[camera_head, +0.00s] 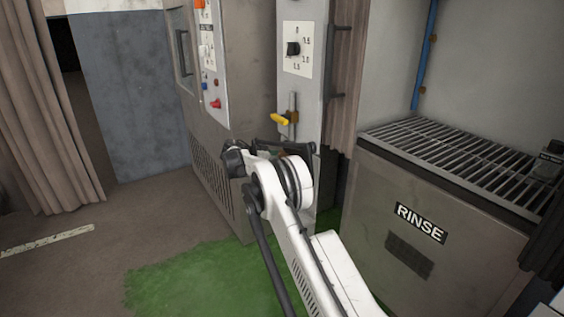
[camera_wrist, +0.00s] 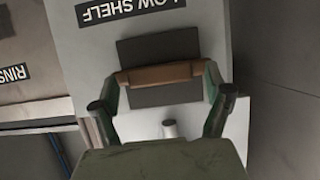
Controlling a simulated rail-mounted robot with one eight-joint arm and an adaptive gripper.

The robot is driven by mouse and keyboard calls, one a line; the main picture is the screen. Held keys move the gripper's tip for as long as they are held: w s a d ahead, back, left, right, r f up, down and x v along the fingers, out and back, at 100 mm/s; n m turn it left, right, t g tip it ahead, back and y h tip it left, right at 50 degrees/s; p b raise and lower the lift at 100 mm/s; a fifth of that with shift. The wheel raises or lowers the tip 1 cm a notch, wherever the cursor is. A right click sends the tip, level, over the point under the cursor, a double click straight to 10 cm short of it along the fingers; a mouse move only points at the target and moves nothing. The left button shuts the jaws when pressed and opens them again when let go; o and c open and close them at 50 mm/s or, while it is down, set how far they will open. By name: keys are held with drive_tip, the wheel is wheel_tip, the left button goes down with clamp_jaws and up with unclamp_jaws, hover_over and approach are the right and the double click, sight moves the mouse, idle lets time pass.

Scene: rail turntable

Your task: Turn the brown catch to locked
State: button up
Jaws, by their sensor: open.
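In the wrist view a brown bar, which looks like the brown catch (camera_wrist: 157,76), lies crosswise in front of a dark grey plate (camera_wrist: 165,95). The plate is on a pale panel under an upside-down LOW SHELF label (camera_wrist: 130,8). My gripper (camera_wrist: 163,72) is open, with one dark green finger near each end of the bar. I cannot tell whether either finger touches it. In the head view my gripper (camera_head: 283,147) is at the narrow grey cabinet front, below a yellow handle (camera_head: 280,119). I cannot make out the brown catch there.
A dial plate (camera_head: 298,50) with a black knob is higher on the cabinet. Left of it is a panel with red and orange controls (camera_head: 208,50). A RINSE unit (camera_head: 440,235) with a slatted top stands close on the right. Open floor with a green patch (camera_head: 195,280) is at left.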

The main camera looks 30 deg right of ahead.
drive_tip(key=shift+d, duration=0.2)
drive_tip(key=c, duration=1.7)
drive_tip(key=shift+c, duration=0.2)
